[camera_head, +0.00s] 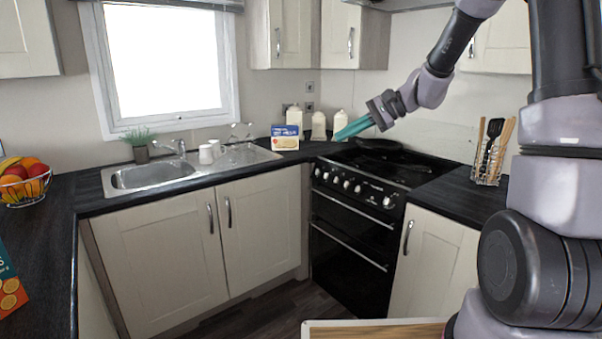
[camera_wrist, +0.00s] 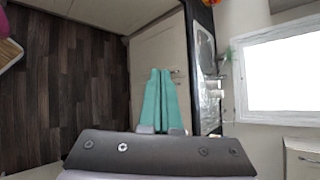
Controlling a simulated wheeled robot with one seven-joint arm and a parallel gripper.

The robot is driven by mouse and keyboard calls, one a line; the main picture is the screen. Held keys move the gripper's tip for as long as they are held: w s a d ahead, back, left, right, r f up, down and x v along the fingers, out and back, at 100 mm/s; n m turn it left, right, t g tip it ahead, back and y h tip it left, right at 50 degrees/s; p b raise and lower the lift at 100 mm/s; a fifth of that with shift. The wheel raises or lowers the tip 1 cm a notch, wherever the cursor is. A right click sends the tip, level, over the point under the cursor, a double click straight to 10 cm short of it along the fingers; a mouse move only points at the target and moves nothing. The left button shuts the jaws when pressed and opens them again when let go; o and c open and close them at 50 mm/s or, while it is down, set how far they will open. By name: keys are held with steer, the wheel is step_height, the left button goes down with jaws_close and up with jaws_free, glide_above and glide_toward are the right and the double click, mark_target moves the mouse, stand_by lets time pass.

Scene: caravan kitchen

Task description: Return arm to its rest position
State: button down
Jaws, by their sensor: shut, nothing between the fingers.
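My arm reaches in from the right in the head view. My gripper (camera_head: 341,134) has teal fingers and hangs in the air in front of the stove's back left corner, pointing down and left. It is shut and empty. In the wrist view the two teal fingers of my gripper (camera_wrist: 160,78) lie side by side, with the cabinet doors and floor far behind them. Nothing is held between them.
Below my gripper is the black stove (camera_head: 375,170) with a dark pan (camera_head: 384,153) on it. A box (camera_head: 285,137) and white canisters (camera_head: 318,126) stand at the back corner. A utensil holder (camera_head: 488,170) stands at right. The sink (camera_head: 155,175) is at left.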

steer(key=s+d+r+n+t+h, duration=0.1)
steer(key=s+d+r+h, duration=0.2)
steer(key=s, duration=0.4)
steer(key=s+d+r+n+t+h, duration=0.2)
steer(key=s+d, duration=0.3)
steer(key=s, duration=0.3)
steer(key=s+d+r+n+t+h, duration=0.1)
steer(key=s+d+r+h, duration=0.3)
steer(key=s, duration=0.4)
steer(key=shift+d+n+t, duration=0.3)
steer(key=shift+d+t, duration=0.25)
steer(key=shift+t, duration=0.15)
steer(key=shift+r, duration=0.1)
